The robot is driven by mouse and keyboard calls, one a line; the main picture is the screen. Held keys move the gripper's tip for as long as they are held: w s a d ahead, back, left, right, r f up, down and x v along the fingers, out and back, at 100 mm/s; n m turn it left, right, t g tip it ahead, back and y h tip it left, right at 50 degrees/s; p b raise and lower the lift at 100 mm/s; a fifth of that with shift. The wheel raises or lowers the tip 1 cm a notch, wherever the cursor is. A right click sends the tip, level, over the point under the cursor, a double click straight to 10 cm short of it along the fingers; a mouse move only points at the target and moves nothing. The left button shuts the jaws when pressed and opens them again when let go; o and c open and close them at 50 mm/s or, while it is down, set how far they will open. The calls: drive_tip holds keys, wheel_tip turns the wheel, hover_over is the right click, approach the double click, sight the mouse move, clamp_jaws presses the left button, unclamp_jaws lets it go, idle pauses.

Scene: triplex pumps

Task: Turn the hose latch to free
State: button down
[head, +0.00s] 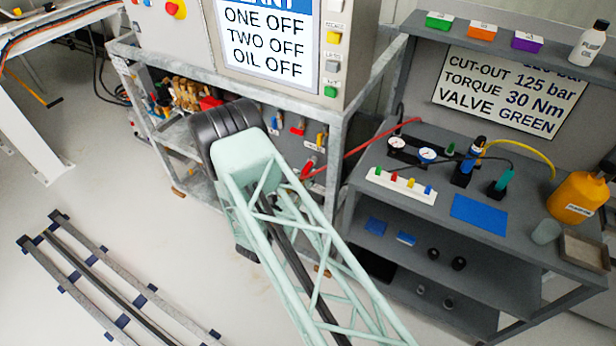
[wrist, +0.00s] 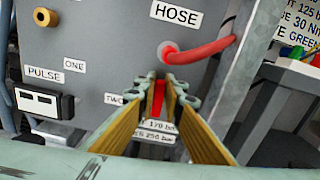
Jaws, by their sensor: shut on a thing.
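In the wrist view a red latch handle (wrist: 158,100) stands on the grey panel, below the HOSE label (wrist: 176,13) and the red hose (wrist: 205,48). The hose enters the panel through a fitting just above my fingertips. My gripper (wrist: 158,84) is shut on the red handle, with one finger on each side. Its fingers hide part of the handle and of the labels behind it, so the latch's angle is hard to tell. In the head view my arm hides my gripper.
In the wrist view a PULSE port (wrist: 38,102) and a brass fitting (wrist: 45,17) sit at the left. A metal frame post (wrist: 240,70) stands close at the right. In the head view a grey bench (head: 410,205) with gauges and bottles is to the right.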

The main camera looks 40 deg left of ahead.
drive_tip(key=n+b, duration=0.1)
drive_tip(key=n, duration=0.3)
drive_tip(key=shift+a+f, duration=0.1)
drive_tip(key=shift+a, duration=0.05)
drive_tip(key=n, duration=0.4)
drive_tip(key=shift+s+a+f+n, duration=0.1)
drive_tip(key=shift+a+n, duration=0.1)
drive_tip(key=shift+n, duration=0.1)
drive_tip(key=n, duration=0.4)
drive_tip(key=shift+a+f+b, duration=0.1)
drive_tip(key=shift+f+b, duration=0.1)
drive_tip(key=shift+b, duration=0.15)
drive_tip(key=shift+f+n, duration=0.15)
drive_tip(key=shift+n, duration=2.05)
drive_tip(key=c, duration=2.7)
unclamp_jaws()
drive_tip(key=shift+c, duration=0.2)
drive_tip(key=shift+s, duration=0.15)
